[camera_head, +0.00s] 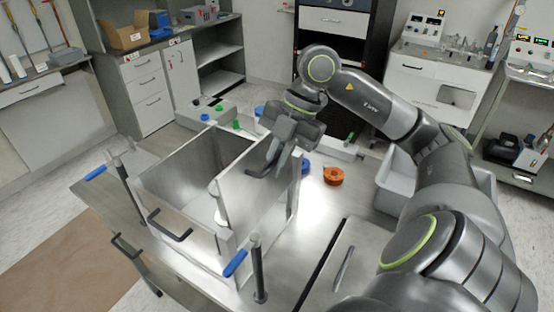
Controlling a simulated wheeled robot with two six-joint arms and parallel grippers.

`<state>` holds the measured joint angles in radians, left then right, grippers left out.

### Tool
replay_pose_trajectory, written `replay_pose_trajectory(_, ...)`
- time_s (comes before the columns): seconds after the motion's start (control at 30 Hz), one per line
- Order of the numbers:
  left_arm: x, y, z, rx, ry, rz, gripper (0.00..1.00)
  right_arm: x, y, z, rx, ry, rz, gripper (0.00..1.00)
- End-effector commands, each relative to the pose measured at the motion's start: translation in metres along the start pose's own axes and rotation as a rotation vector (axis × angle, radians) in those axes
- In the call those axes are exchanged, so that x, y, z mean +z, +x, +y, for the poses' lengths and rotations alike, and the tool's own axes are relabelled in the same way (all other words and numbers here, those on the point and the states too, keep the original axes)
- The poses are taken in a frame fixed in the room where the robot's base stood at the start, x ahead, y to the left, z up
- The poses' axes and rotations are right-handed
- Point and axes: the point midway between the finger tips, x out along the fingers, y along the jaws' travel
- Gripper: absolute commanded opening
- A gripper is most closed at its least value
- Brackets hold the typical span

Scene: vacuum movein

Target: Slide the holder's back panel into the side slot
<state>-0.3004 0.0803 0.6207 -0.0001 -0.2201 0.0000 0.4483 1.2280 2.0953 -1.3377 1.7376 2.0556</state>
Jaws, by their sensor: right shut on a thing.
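The metal holder (182,160) is an open box on the steel table, with a dark handle (169,225) on its front wall. A flat metal panel (262,205) stands upright along the holder's right side. The gripper hides part of the panel's upper edge. Whether the panel's edges sit inside the side slot cannot be told from this view. My left gripper is not in view.
Clamp posts with blue levers (236,263) stand at the table's front and left. An orange round part (333,176) lies right of the holder. A grey bin (391,182) stands farther right, partly behind my right arm. A flat plate with a handle (343,268) lies at the front right.

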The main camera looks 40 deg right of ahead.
Motion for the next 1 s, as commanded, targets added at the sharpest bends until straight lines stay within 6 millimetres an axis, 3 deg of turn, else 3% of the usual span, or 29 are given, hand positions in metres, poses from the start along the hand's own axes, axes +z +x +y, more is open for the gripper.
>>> replay_pose_trajectory(0.47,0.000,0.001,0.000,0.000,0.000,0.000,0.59,0.000,0.001,0.000,0.002,-0.001,0.001,0.00)
replay_pose_trajectory(1.0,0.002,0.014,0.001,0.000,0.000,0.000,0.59,0.006,0.015,-0.002,0.002,-0.001,0.001,0.00)
